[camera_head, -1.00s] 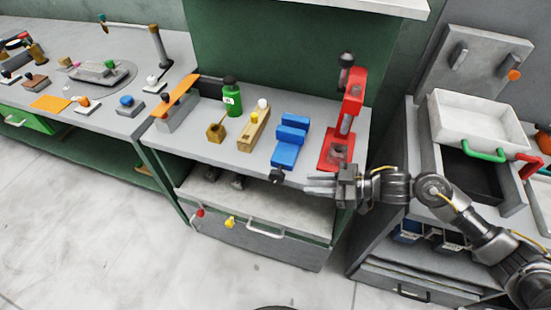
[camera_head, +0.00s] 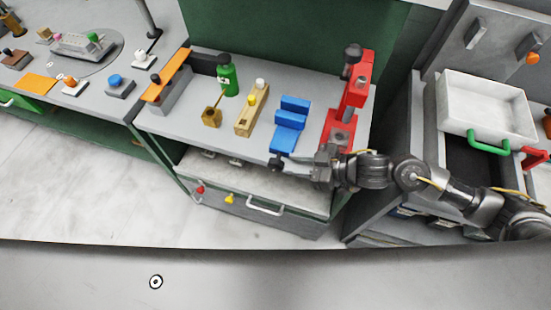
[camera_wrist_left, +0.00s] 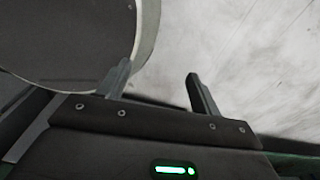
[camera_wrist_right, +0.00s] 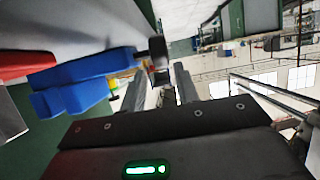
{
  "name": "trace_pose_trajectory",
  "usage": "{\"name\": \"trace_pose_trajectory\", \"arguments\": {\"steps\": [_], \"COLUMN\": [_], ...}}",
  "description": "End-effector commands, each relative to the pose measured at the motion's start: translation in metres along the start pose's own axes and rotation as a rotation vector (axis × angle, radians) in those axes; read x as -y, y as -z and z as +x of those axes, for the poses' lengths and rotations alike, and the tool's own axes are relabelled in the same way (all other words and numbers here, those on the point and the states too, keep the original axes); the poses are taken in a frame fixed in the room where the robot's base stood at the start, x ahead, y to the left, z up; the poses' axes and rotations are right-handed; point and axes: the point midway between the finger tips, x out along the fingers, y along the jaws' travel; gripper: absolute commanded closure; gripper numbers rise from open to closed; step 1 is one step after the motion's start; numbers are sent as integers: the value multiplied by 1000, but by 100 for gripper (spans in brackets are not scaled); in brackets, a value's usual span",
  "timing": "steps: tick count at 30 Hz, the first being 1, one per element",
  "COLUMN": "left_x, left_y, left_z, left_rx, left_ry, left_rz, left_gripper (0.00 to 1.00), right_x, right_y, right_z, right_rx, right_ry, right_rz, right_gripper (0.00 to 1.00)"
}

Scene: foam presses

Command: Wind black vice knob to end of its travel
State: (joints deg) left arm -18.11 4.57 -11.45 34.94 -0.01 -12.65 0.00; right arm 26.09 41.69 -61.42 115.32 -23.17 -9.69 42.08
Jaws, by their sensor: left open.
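The blue vice (camera_head: 290,125) stands on the grey bench top, with its black knob (camera_head: 275,163) at the front edge. My right gripper (camera_head: 291,166) is at the bench's front edge, its fingers pointing left at the knob. In the right wrist view the knob (camera_wrist_right: 158,48) lies just beyond and between the two spread fingertips (camera_wrist_right: 160,68); I see no clear contact. The blue vice body (camera_wrist_right: 85,80) is to the left there. My left gripper (camera_wrist_left: 158,70) is open and empty, away from the bench; the head view does not show it.
A red press (camera_head: 347,105) stands right of the vice, close above my right gripper. A drawer (camera_head: 260,205) is below. A white tray (camera_head: 487,110) is at right.

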Motion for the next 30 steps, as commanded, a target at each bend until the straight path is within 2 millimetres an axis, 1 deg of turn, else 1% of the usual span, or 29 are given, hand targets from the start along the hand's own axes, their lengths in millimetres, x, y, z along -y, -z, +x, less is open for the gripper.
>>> {"name": "trace_pose_trajectory", "arguments": {"steps": [1,3,7,10,15,23,26,30], "left_x": [1,2,4,4,4,3,3,3], "left_y": [3,10,26,30,26,19,18,18], "left_z": [-4,-6,-10,-12,-13,-13,-13,-12], "left_rx": [-4,-13,-35,-42,-37,-26,-25,-24], "left_ry": [1,2,5,5,5,3,3,3], "left_rz": [0,0,0,0,0,0,0,0], "left_gripper": [35,35,35,35,35,35,35,35], "right_x": [1,0,0,0,0,0,0,0], "right_y": [3,3,2,1,0,0,0,0], "right_z": [10,23,43,54,64,65,64,64], "right_rx": [-2,-2,-1,-1,1,0,0,0], "right_ry": [1,0,-1,-2,-2,-3,-3,-3], "right_rz": [2,2,1,1,1,1,1,1], "right_gripper": [69,69,69,69,69,69,81,99]}}
